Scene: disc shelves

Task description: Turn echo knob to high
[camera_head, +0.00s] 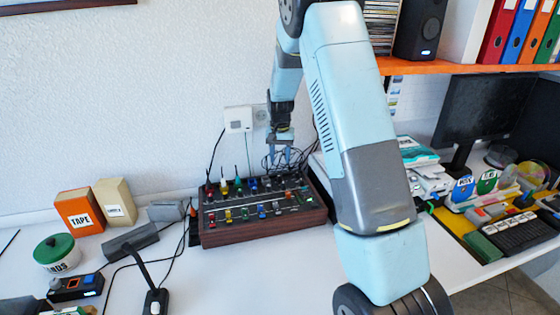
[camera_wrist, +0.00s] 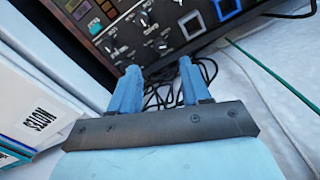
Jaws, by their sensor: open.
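A wood-sided mixer console (camera_head: 262,233) sits on the white desk in the head view, with rows of coloured knobs and sliders and several plugs along its back. My gripper (camera_head: 279,162) is above the back right of the console. In the wrist view my gripper (camera_wrist: 158,72) is open and empty, its two blue fingers apart near the panel's edge, over black cables.
Black cables (camera_head: 285,160) run behind the console to the wall. An orange TAPE box (camera_head: 80,212) and a green-lidded tin (camera_head: 57,253) stand to the left. A black lamp-like stand (camera_head: 155,299) is in front. A monitor (camera_head: 487,108) stands at the right.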

